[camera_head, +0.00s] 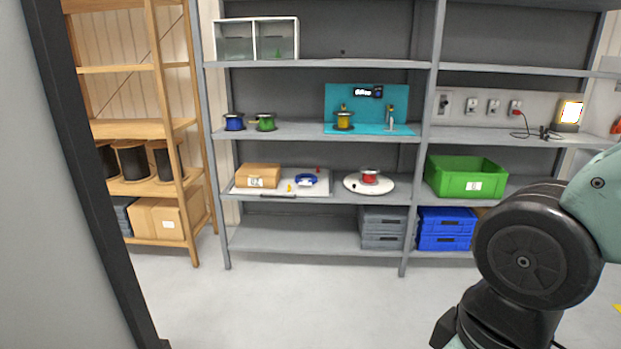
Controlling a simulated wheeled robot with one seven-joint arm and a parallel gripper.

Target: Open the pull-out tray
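The pull-out tray (318,187) is a pale, flat tray on the middle shelf of the grey rack, at the left of that shelf. A dark handle strip (265,196) shows along its front edge. On the tray lie a cardboard box (257,176), a blue ring-shaped item (306,180) and small yellow and red pieces. The tray's front lies about level with the shelf edge. My arm shows at the lower right, well apart from the tray. My gripper is not in view.
Right of the tray, a white turntable (384,189) carries a red reel (369,176). A green crate (465,177) stands farther right. Blue crates (445,229) and grey crates (383,227) sit below. The floor before the rack is clear. A dark-edged panel blocks the left side.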

